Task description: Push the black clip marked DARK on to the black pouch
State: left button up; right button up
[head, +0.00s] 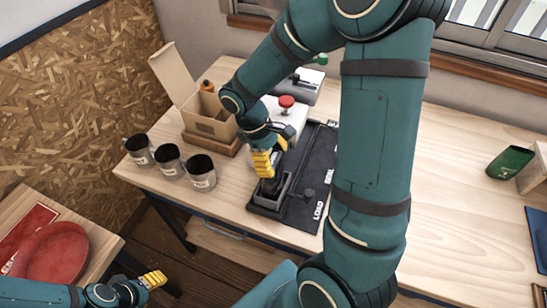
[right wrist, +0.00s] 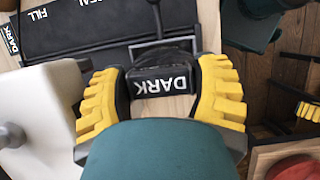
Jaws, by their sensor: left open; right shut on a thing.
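My right gripper (head: 264,164) is shut on the black clip marked DARK (right wrist: 165,82), which lies between its yellow fingers in the right wrist view. In the head view the gripper is above a grey open-topped holder (head: 266,203) at the front left of the black mat. A black shape (head: 272,186) in the holder, just under the fingers, looks like the black pouch; it is mostly hidden. I cannot tell whether the clip touches it. My left gripper (head: 152,280) is open and empty, low beyond the table's front edge.
Three dark mugs (head: 169,161) stand left of the mat (head: 305,190). A cardboard box (head: 209,118) and a white device with a red knob (head: 287,102) are behind. A red plate (head: 52,252) lies on the left table.

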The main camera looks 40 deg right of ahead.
jog(key=shift+s+f, duration=0.1)
jog(key=shift+f, duration=0.1)
jog(key=o, duration=0.9)
jog(key=shift+c, duration=0.2)
jog(key=shift+r, duration=0.2)
jog(key=shift+r+p, duration=2.9)
jog(key=shift+r, duration=0.5)
